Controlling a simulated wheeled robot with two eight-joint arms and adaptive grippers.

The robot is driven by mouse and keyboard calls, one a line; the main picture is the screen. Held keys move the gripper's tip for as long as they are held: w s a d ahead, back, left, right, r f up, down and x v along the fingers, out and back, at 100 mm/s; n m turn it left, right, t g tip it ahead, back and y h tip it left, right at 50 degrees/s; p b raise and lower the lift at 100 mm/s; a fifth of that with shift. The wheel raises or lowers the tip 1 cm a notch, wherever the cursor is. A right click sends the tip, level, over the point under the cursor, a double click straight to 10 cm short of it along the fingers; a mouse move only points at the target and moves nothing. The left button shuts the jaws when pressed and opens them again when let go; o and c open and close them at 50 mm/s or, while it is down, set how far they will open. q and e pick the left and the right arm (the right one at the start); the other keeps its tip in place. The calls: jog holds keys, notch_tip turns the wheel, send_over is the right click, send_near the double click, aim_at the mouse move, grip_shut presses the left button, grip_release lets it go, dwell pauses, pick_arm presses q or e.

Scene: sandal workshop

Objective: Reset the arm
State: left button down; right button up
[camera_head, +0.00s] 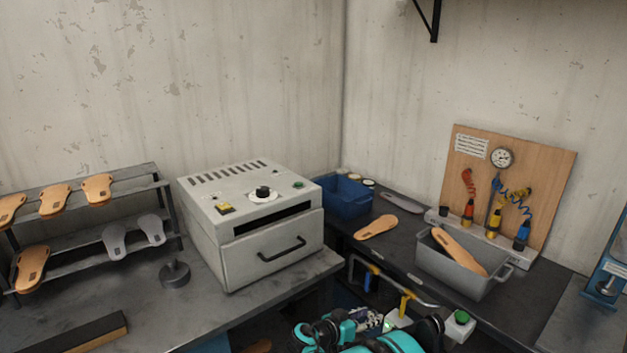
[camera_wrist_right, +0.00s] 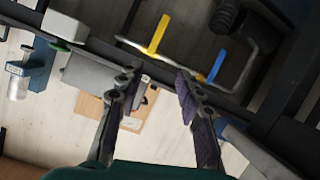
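My right arm (camera_head: 395,342) shows in teal and black at the bottom of the head view, below the front edge of the benches. My right gripper (camera_wrist_right: 156,88) has its two dark, purple-padded fingers spread wide apart in the right wrist view, with nothing between them. In the head view its fingers (camera_head: 370,319) are small and partly hidden by the arm. My left gripper is not in view.
A grey oven (camera_head: 270,245) stands on the left bench. The right bench holds a grey bin (camera_head: 460,277) with a tan sole inside, a blue bin (camera_head: 343,197) and loose soles. A rail (camera_head: 395,285) with yellow and blue clips runs along the bench front, near my right arm.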

jog(key=s+d+r+n+g+y, duration=0.1)
jog(key=s+d+r+n+y, duration=0.2)
jog(key=s, duration=0.4)
jog(key=s+d+r+n+g+y, duration=0.1)
jog(key=s+d+r+y, duration=0.2)
jog(key=s+r, duration=0.35)
jog(key=s+a+n+y, duration=0.1)
jog(key=s+y, duration=0.1)
jog(key=s, duration=0.6)
jog(key=s+a+f+n+y, duration=0.1)
jog(key=s+a+n+y, duration=0.1)
jog(key=s, duration=0.7)
jog(key=shift+s+a+t+y, duration=0.3)
jog(key=shift+y, duration=0.2)
